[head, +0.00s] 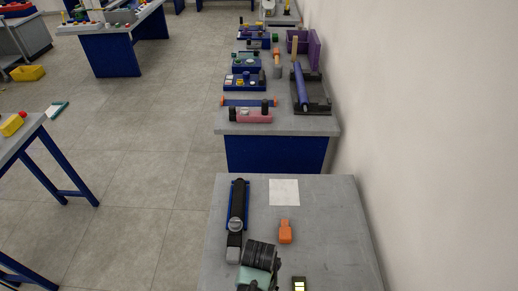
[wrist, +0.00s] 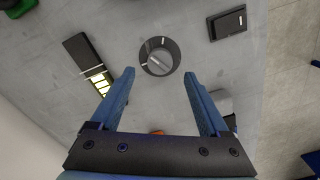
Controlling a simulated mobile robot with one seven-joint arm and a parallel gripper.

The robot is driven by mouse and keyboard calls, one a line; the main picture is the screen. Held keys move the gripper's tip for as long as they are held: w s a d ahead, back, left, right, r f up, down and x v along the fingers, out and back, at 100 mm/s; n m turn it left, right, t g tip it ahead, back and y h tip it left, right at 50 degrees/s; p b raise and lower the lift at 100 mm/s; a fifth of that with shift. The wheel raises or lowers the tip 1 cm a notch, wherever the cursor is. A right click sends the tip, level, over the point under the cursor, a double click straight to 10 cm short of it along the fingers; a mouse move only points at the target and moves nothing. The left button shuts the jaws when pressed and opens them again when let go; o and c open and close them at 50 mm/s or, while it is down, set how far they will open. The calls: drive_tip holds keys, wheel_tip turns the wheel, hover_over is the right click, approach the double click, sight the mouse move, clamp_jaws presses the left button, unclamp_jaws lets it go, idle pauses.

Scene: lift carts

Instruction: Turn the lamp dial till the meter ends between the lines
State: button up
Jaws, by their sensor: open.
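The lamp dial (wrist: 159,56) is a round dark disc with a grey knob and a pale slanting mark in the wrist view. My gripper (wrist: 159,74) is open and empty, its blue fingertips on either side of the dial's near edge; I cannot tell their height above it. The meter (wrist: 79,51) is a black strip to the left of the dial, with lit yellow bars at its lower end and a pale line beside them. The meter also shows at the bottom of the head view (head: 299,285). Whether the lit bars end between lines is unclear.
A black switch plate (wrist: 227,22) lies right of the dial. An orange block (head: 285,231), a white sheet (head: 284,192) and a long blue-black object (head: 237,205) lie on the grey table (head: 335,225). A wall (head: 420,150) runs along the right.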

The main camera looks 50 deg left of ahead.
wheel_tip(320, 180, up, 8)
drive_tip(key=shift+b, duration=0.4)
drive_tip(key=shift+r, duration=0.1)
drive_tip(key=w+r+m+t+y+b, duration=0.1)
drive_tip(key=w+r+t+y+b, duration=0.15)
drive_tip(key=w+r+t, duration=0.9)
drive_tip(key=w+d+r+t+y, duration=0.1)
drive_tip(key=w+d+r, duration=0.1)
drive_tip(key=w+r, duration=0.35)
drive_tip(key=w+d+r+m+t, duration=0.1)
drive_tip(key=w+d+r, duration=0.1)
drive_tip(key=r, duration=0.6)
drive_tip(key=w+d+r+t+y, duration=0.1)
drive_tip(key=w+d+r, duration=0.1)
drive_tip(key=w+r, duration=0.35)
drive_tip(key=s+d+r+m+t+h+b, duration=0.1)
drive_tip(key=s+d+r+t, duration=0.2)
drive_tip(key=r, duration=0.6)
drive_tip(key=s+d+r+t+h, duration=0.1)
drive_tip(key=d+r+t, duration=0.3)
drive_tip(key=r, duration=0.6)
drive_tip(key=s+d+r+m+t+h, duration=0.1)
drive_tip(key=s+d+r+t, duration=0.5)
drive_tip(key=r, duration=0.7)
drive_tip(key=s+d+h, duration=0.1)
drive_tip(key=s+d, duration=0.1)
drive_tip(key=s, duration=0.2)
drive_tip(key=shift+s+r+m+b, duration=0.3)
drive_tip(key=shift+s+b, duration=0.05)
drive_tip(key=shift+b, duration=0.05)
